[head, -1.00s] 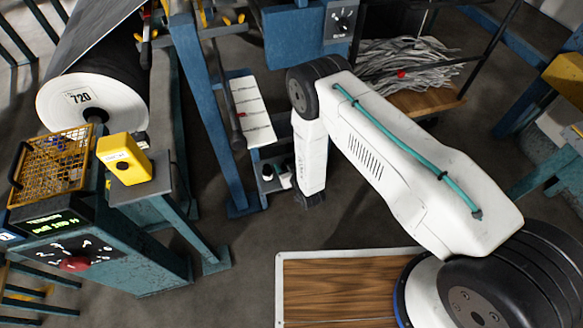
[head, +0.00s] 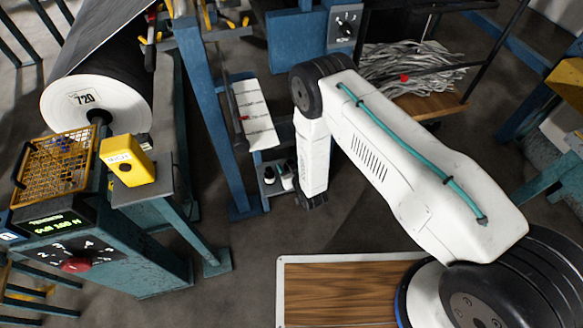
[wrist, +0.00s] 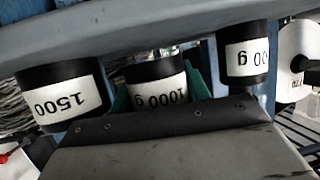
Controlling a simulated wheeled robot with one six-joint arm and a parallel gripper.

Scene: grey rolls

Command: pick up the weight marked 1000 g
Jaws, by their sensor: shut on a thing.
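The 1000 g weight (wrist: 155,74) is a black cylinder with a white label, seen upside down in the middle of the wrist view. My gripper (wrist: 158,92) is shut on it, with a teal finger showing on each side of the weight. The weight marked 1500 (wrist: 62,98) stands to its left in that view. Another black weight (wrist: 247,66), its label partly cut off and ending in "00 g", stands to its right. In the head view my arm hides the gripper; small dark weights (head: 269,175) show on a low shelf beside it.
A grey bar (wrist: 150,35) crosses close above the weights in the wrist view. In the head view a blue post (head: 213,110) stands left of the shelf, and a large roll marked 720 (head: 75,112) is further left. A box of grey strips (head: 415,70) lies behind my arm.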

